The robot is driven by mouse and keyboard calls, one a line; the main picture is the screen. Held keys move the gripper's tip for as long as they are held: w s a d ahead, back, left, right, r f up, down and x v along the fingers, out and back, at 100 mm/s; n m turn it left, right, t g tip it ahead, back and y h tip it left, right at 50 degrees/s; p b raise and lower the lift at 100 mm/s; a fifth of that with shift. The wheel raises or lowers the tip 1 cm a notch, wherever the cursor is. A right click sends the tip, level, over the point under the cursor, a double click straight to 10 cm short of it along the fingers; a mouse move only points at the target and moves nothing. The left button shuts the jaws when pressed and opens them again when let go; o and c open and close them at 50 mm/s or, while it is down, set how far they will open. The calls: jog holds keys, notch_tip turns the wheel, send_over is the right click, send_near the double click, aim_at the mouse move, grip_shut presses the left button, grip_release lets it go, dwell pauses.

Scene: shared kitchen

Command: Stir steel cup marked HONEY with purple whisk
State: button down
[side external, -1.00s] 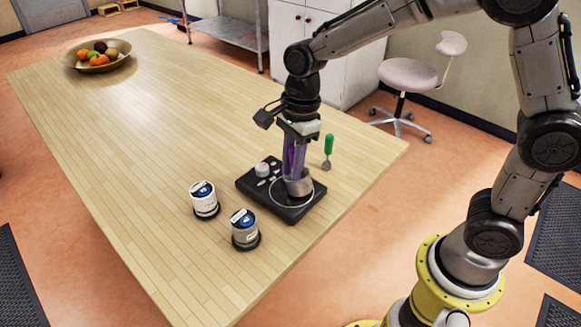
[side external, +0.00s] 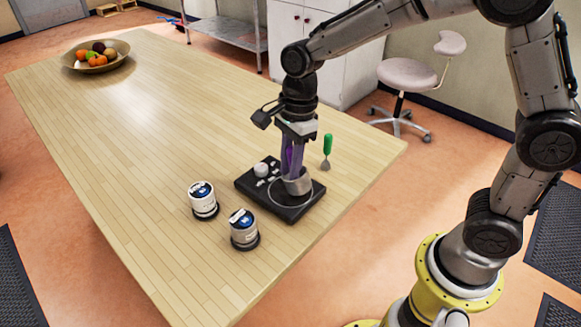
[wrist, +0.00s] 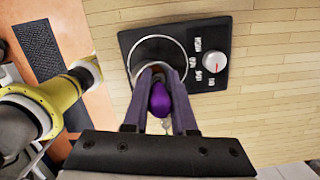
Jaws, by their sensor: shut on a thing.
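My gripper (side external: 297,168) points down at the black hot plate and is shut on the purple whisk (side external: 291,155). The whisk's rounded purple handle shows between my fingers in the wrist view (wrist: 160,100). A steel cup (side external: 300,186) stands on the black hot plate (side external: 250,190), right under my fingertips. The whisk's lower end reaches down toward this cup; its tip is hidden, so I cannot tell how deep it is. I cannot read HONEY on any cup.
A green-handled tool (side external: 327,150) stands just right of the hot plate. The plate has a white knob (wrist: 211,62). A fruit bowl (side external: 96,56) is at the table's far end. The middle of the wooden table (side external: 150,130) is clear.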

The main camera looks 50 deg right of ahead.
jog(key=shift+w+a+f, duration=0.1)
jog(key=shift+a+f, duration=0.2)
jog(key=shift+f, duration=0.05)
jog(key=shift+a, duration=0.2)
jog(key=shift+s+a, duration=0.1)
jog(key=shift+s, duration=0.25)
jog(key=shift+s+d, duration=0.2)
jog(key=shift+s, duration=0.15)
jog(key=shift+d, duration=0.2)
jog(key=shift+w+d, duration=0.2)
jog(key=shift+d, duration=0.1)
jog(key=shift+w, duration=0.15)
jog(key=shift+w+a, duration=0.2)
jog(key=shift+w, duration=0.1)
jog(key=shift+a, duration=0.4)
jog(key=shift+s+d, duration=0.25)
jog(key=shift+s, duration=0.1)
